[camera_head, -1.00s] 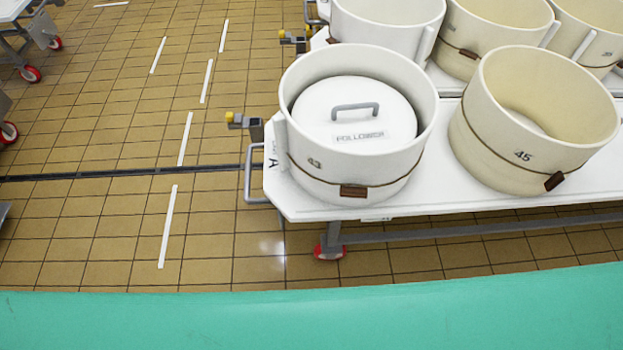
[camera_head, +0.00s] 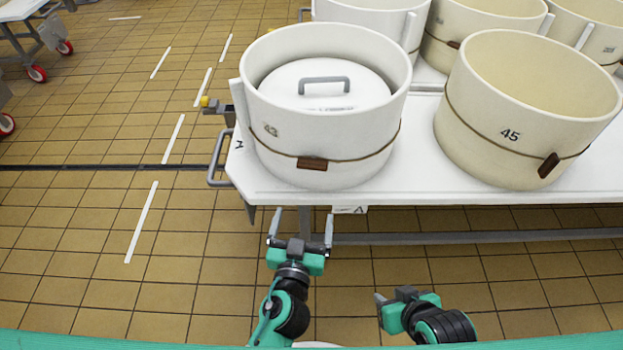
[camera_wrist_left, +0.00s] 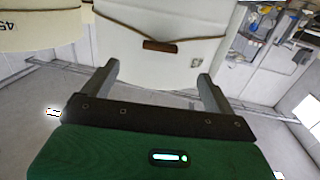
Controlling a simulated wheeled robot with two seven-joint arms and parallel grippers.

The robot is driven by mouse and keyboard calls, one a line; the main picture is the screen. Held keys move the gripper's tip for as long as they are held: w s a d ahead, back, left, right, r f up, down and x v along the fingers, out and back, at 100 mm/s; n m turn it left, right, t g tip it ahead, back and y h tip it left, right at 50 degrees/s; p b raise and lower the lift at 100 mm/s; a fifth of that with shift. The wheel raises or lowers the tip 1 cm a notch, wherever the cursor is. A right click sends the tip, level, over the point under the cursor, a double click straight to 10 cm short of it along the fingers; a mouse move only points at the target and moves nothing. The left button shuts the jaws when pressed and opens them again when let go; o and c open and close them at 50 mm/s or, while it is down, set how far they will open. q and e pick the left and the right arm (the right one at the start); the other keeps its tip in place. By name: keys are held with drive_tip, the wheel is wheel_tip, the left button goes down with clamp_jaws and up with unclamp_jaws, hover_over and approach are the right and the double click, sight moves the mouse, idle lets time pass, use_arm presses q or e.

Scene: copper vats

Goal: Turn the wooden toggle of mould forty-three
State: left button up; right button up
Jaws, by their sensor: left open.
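Mould forty-three (camera_head: 345,130) is a white round tub at the left front of the white table, with a lid with a grey handle inside. Its brown wooden toggle (camera_head: 312,163) lies about level on the cord around its front. The toggle also shows in the left wrist view (camera_wrist_left: 160,46), beyond and between the fingertips. My left gripper (camera_head: 302,222) is open and empty, in front of the table edge and below the toggle, apart from it. My right gripper (camera_head: 392,294) is lower and to the right, pointing left; its finger gap is not clear.
Mould 45 (camera_head: 480,130) stands to the right on the same table (camera_head: 420,180), its toggle tilted. More moulds stand behind. A grey rail handle (camera_head: 216,160) juts from the table's left end. The tiled floor at left is open.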

use_arm(q)
drive_tip(key=p, duration=0.2)
approach(311, 169)
drive_tip(key=w, duration=0.5)
drive_tip(key=w+d+p, duration=0.1)
drive_tip(key=w, duration=0.2)
drive_tip(key=shift+d+f, duration=0.1)
drive_tip(key=shift+w+d, duration=0.1)
drive_tip(key=shift+w, duration=0.6)
use_arm(e)
drive_tip(key=s+d+g, duration=0.1)
drive_tip(key=s+d+g+h, duration=0.1)
drive_tip(key=s+d+g, duration=0.1)
drive_tip(key=d, duration=0.1)
drive_tip(key=shift+r+m+h, duration=0.3)
use_arm(q)
drive_tip(key=c, duration=1)
